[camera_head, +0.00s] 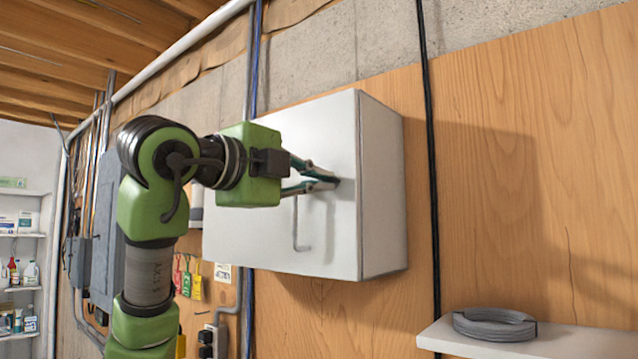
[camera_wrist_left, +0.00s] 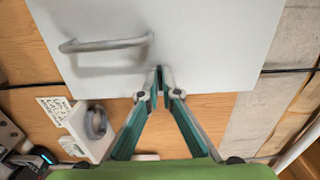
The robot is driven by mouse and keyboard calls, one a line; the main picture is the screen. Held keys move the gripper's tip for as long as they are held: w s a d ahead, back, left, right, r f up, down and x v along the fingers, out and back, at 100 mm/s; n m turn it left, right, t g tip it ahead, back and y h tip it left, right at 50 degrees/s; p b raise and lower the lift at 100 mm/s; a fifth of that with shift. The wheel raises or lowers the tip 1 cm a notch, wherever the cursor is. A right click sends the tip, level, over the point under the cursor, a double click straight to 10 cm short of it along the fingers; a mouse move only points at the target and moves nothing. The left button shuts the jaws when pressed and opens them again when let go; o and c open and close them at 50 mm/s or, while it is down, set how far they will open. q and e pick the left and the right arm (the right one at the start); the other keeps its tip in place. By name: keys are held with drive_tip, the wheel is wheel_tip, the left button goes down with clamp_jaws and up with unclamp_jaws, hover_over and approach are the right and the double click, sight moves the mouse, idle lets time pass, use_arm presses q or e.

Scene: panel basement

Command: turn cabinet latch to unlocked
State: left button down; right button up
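A white cabinet (camera_head: 280,235) hangs on the wood-panelled wall with its door closed. A bent grey bar handle (camera_head: 300,225) stands out from its front; it also shows in the left wrist view (camera_wrist_left: 105,45). My left gripper (camera_head: 335,182) is at the cabinet front, above and right of the handle, close to the right edge. In the left wrist view its fingertips (camera_wrist_left: 161,92) are nearly together around a thin grey piece (camera_wrist_left: 159,74), apparently the latch. The fingers hide most of it, so its turn position cannot be told. My right gripper is not in view.
A white shelf (camera_head: 570,345) with a grey coil (camera_head: 494,323) on it juts out at the lower right. A black cable (camera_head: 430,160) runs down the wall right of the cabinet. Coloured tags (camera_head: 188,280) hang at the lower left. The wall between cable and right picture edge is bare.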

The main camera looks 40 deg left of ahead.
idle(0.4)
use_arm(q)
drive_tip(key=c, duration=2.3)
unclamp_jaws()
drive_tip(key=shift+a, duration=0.1)
drive_tip(key=s, duration=0.8)
drive_tip(key=s+a, duration=0.1)
drive_tip(key=s, duration=0.3)
